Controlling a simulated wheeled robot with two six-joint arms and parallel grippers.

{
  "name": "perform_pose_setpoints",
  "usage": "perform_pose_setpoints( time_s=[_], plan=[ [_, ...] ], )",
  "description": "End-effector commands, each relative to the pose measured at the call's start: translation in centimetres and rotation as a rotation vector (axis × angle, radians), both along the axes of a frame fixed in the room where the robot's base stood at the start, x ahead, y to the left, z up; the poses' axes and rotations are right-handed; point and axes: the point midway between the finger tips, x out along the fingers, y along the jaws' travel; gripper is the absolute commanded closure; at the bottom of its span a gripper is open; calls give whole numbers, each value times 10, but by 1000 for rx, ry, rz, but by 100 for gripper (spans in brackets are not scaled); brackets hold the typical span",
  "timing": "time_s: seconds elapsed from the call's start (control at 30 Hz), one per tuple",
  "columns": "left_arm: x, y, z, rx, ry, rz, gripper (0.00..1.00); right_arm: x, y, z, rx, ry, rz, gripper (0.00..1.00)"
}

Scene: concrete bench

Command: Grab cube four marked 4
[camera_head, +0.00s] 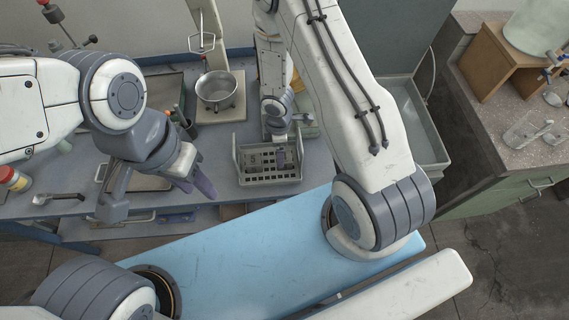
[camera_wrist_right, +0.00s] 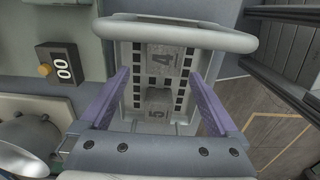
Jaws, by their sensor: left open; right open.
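Cube four (camera_wrist_right: 163,58), a grey block marked 4, sits in a slotted grey rack (camera_wrist_right: 137,112). A second grey block, cube five (camera_wrist_right: 156,105), is marked 5 and sits nearer in the same rack. My right gripper (camera_wrist_right: 160,76) is open, with its purple fingers spread on either side of the cubes and nothing visibly held. My left gripper (camera_head: 193,181) is open and empty, left of the rack.
A metal pot (camera_head: 216,90) stands behind the rack. The rack has a raised rounded handle (camera_wrist_right: 180,32) at its far end in the wrist view. A black display box (camera_wrist_right: 60,65) reads 00. A grey basin (camera_head: 412,118) is at the right. A ladle (camera_head: 58,198) lies at far left.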

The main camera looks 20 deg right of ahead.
Motion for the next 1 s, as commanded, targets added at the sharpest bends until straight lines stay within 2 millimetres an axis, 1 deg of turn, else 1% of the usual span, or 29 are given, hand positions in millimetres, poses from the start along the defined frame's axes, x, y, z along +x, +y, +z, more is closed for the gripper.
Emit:
perform_pose_setpoints(
  time_s=[0.03,0.17,0.27,0.5,0.6,0.9,0.97,1.0],
  plan=[
    [0,0,-4,0,0,1,58,0,0,-3,0,0,0,4],
    [0,0,-8,0,0,1,58,0,0,-7,0,0,0,4],
    [0,0,-19,-1,-1,3,58,-1,0,-16,0,0,0,4],
    [0,0,-53,0,0,3,58,-5,1,-44,0,0,-1,4],
    [0,0,-61,0,0,2,58,-4,1,-53,0,0,-1,4],
    [0,0,-61,0,0,1,58,-4,1,-53,0,0,-1,4],
    [0,0,-61,0,0,1,58,-4,1,-53,0,0,-1,27],
    [0,0,-61,0,0,1,58,-4,1,-53,0,0,-1,42]
  ],
)
